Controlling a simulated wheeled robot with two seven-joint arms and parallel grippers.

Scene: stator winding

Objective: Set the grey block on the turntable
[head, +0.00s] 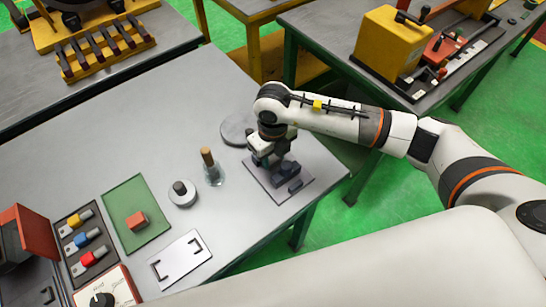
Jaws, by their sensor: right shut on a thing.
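My right gripper (270,160) points down over a square grey plate (261,178) near the table's right edge. It is shut on what appears to be the grey block; the fingers and wrist hide most of it, and I cannot tell whether it touches the plate. Dark grey pieces (293,185) show on the plate just right of the fingers. A flat round grey disc, likely the turntable (234,130), lies behind and left of the gripper, partly covered by the wrist. Nothing shows on its visible part. My left gripper is not in view.
Left of the plate stand a wooden-handled tool (207,157) on a clear base and a round disc with a dark knob (180,190). A green mat (125,221) holds a red-orange block (137,220). A white bracketed plate (184,268) lies in front. The table's back middle is clear.

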